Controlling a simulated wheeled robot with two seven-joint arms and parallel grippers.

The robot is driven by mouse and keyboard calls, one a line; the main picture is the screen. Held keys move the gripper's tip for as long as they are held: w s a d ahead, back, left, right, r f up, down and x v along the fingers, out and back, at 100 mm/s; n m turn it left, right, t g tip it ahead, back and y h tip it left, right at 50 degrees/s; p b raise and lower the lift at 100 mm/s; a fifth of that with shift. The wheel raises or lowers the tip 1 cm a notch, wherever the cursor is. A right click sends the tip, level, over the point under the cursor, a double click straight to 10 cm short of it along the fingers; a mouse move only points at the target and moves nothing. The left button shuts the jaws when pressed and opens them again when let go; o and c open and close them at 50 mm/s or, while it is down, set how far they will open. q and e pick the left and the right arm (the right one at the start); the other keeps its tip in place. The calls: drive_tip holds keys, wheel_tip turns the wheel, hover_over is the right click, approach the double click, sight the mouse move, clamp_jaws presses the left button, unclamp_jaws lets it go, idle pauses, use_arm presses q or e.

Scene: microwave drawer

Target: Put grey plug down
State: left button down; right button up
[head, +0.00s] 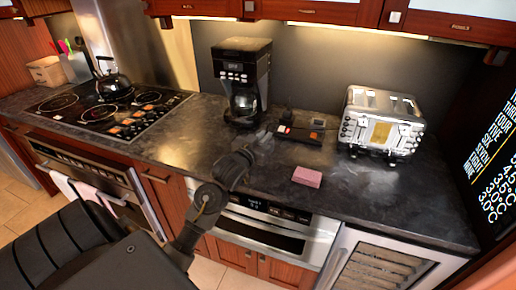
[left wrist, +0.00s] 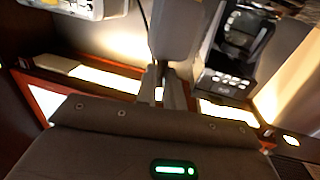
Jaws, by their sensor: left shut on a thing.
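My left gripper (head: 262,135) is over the dark counter, in front of the coffee maker and left of a black and red block that looks like a power strip (head: 299,134). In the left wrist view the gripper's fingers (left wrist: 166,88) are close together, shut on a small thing. I take it to be the grey plug, but it is mostly hidden by the fingers and too small to make out. A thin dark cord (left wrist: 146,14) shows just beyond the fingers. I cannot tell whether the plug touches the counter. My right gripper is not in view.
The coffee maker (head: 243,82) stands behind the gripper and the silver toaster (head: 381,122) to the right. A pink sponge (head: 307,177) lies nearer the front edge. A kettle (head: 113,85) sits on the stove at left. The counter (head: 375,190) right of the sponge is clear.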

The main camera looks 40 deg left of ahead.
use_arm(q)
drive_tip(key=f, duration=0.1)
drive_tip(key=w+a+f, duration=0.1)
drive_tip(key=a+f, duration=0.1)
drive_tip(key=f, duration=0.1)
drive_tip(key=shift+w+a, duration=0.2)
drive_tip(key=shift+a, duration=0.05)
drive_tip(key=f+p, duration=0.1)
drive_tip(key=a+f+p, duration=0.1)
drive_tip(key=f, duration=0.1)
drive_tip(key=shift+w+f, duration=0.15)
drive_tip(key=shift+f, duration=0.45)
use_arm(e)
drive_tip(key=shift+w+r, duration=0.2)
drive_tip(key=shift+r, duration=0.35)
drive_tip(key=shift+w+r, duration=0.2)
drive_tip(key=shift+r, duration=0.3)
use_arm(q)
drive_tip(key=shift+f, duration=0.15)
drive_tip(key=c, duration=1.5)
unclamp_jaws()
